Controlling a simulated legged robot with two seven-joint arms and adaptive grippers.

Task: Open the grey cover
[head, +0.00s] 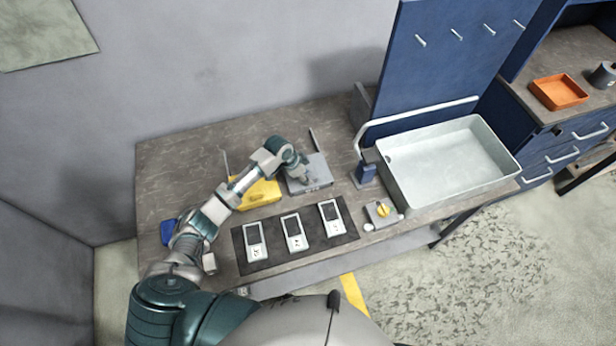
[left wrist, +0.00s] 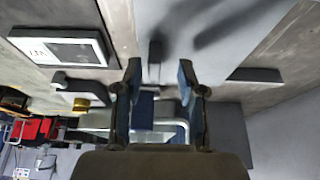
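The grey cover (head: 318,170) tops a low grey box on the workbench, right of a yellow box, and looks closed. In the left wrist view the large pale grey surface (left wrist: 225,35) at the top appears to be this cover, with a small dark knob or tab (left wrist: 155,50) on its edge. My left gripper (head: 303,176) is over the cover in the head view and hides part of it. In the left wrist view its two fingers (left wrist: 160,70) are apart, with the tab just beyond and between their tips. Contact cannot be told. My right gripper is not in view.
The yellow box (head: 262,193) stands close on the left. In front, a dark mat (head: 270,254) carries three white devices. A yellow-knobbed unit (head: 382,211) and a large pale basin (head: 445,165) are on the right. A wall stands behind the bench.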

